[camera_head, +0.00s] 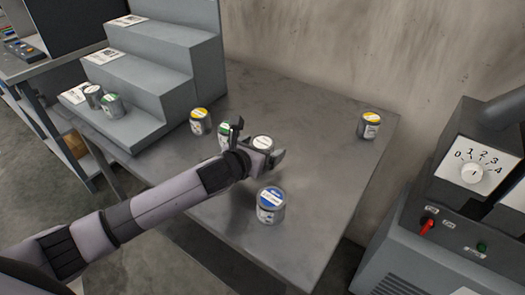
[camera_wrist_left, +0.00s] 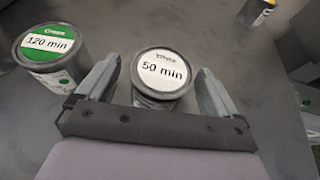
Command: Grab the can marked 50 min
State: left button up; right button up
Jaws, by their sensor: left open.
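The can marked 50 min, with a white lid reading White, stands on the table between the open fingers of my left gripper in the left wrist view (camera_wrist_left: 162,72). In the head view the same can (camera_head: 263,143) shows just behind the gripper, partly hidden. My left gripper (camera_head: 258,142) is open, with one finger on each side of the can; it also shows in the left wrist view (camera_wrist_left: 158,92). I cannot tell whether the fingers touch it. A green can marked 120 min (camera_wrist_left: 50,52) stands to the left; in the head view it (camera_head: 224,132) is partly behind the gripper. My right gripper is not in view.
A blue-lidded can (camera_head: 270,205) stands in front of the gripper. Yellow-lidded cans stand left (camera_head: 200,121) and far right (camera_head: 369,125). A grey stepped stand (camera_head: 150,85) holds two cans on its lowest step. A dial machine (camera_head: 475,175) is at right.

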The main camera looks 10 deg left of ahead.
pick_arm(q)
jog(key=shift+w+f, duration=0.1)
jog(key=shift+w, duration=0.15)
jog(key=c, duration=1.2)
jog(key=shift+o, duration=0.2)
